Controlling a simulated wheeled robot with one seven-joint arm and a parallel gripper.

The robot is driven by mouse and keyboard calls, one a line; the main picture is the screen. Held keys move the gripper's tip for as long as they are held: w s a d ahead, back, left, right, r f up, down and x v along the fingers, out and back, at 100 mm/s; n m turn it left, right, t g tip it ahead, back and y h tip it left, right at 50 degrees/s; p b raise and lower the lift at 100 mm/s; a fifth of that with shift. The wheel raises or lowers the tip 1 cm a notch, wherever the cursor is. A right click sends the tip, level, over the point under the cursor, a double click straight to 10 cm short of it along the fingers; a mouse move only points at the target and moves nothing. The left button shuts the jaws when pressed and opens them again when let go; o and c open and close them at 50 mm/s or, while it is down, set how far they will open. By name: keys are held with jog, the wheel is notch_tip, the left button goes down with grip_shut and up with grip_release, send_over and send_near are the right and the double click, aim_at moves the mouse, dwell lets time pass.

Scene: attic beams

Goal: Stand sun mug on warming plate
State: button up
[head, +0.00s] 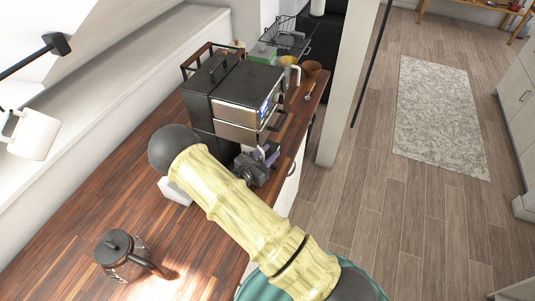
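My gripper (260,164) shows as a dark grey shape beyond my yellow arm, in front of the black-and-steel machine on the wooden counter. Its fingers are small and partly hidden, and something purplish shows at them; I cannot tell whether it is held. A yellow mug-like object (289,66) stands at the far end of the counter, partly hidden behind the machine; no sun picture can be made out, so I cannot tell whether it is the sun mug. I cannot identify the warming plate. A pale, low object (174,190) is partly hidden by my arm.
The black-and-steel machine (247,100) fills the counter's middle. A dark lidded pot with a handle (121,254) stands at the near left. The counter (105,160) is clear at left.

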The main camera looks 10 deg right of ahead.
jog(key=shift+r, duration=0.25)
jog(key=b+v, duration=0.4)
jog(key=v, duration=0.8)
jog(key=shift+f, duration=0.1)
